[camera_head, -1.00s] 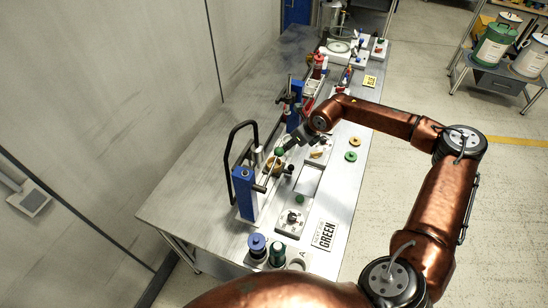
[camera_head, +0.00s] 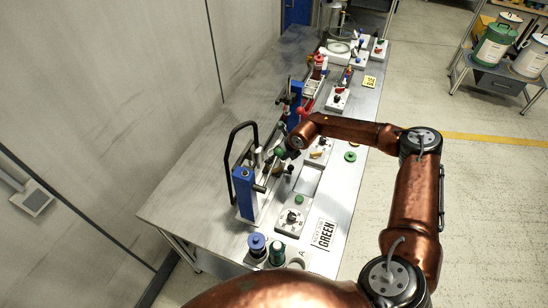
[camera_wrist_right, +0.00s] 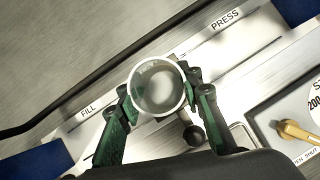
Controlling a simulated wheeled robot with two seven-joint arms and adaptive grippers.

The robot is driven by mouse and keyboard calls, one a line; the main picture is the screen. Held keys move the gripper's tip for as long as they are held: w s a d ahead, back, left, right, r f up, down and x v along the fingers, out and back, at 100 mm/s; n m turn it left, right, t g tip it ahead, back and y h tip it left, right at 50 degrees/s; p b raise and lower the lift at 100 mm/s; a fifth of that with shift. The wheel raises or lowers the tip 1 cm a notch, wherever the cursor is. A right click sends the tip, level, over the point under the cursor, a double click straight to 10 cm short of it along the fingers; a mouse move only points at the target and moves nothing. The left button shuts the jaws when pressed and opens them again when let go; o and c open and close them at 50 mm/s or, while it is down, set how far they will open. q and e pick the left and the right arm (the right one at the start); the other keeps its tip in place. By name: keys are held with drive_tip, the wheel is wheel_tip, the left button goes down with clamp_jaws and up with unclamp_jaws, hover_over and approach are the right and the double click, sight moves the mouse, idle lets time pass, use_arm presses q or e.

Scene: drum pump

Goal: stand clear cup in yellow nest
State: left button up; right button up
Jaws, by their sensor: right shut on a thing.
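The clear cup (camera_wrist_right: 157,87) shows in the right wrist view as a round, see-through mouth with a pale rim. My right gripper (camera_wrist_right: 158,95) is shut on it, with one green-and-black finger on each side. In the head view my right gripper (camera_head: 284,155) is over the bench by the blue press stand; the cup is too small to make out there. A sliver of a yellow ring (camera_head: 355,145), perhaps the yellow nest, shows at the edge of my forearm, which hides most of it. My left gripper is not in view.
The blue press stand (camera_head: 244,192) with a black handle stands left of the gripper. A green ring (camera_head: 350,157), a dial box (camera_head: 291,221), a "GREEN" card (camera_head: 325,235) and dark bottles (camera_head: 277,254) are on the bench. A plate marked FILL and PRESS (camera_wrist_right: 150,140) lies below the cup.

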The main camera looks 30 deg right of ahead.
drive_tip(key=shift+f, duration=0.3)
drive_tip(key=shift+s+f+b, duration=0.3)
drive_tip(key=shift+f, duration=0.1)
drive_tip(key=o, duration=0.7)
drive_tip(key=shift+f, duration=0.25)
drive_tip(key=shift+o, duration=0.2)
drive_tip(key=shift+d, duration=0.1)
drive_tip(key=shift+r, duration=0.25)
drive_tip(key=w+v, duration=0.1)
drive_tip(key=v, duration=1.2)
drive_tip(key=shift+a+r, duration=0.25)
drive_tip(key=shift+r, duration=0.05)
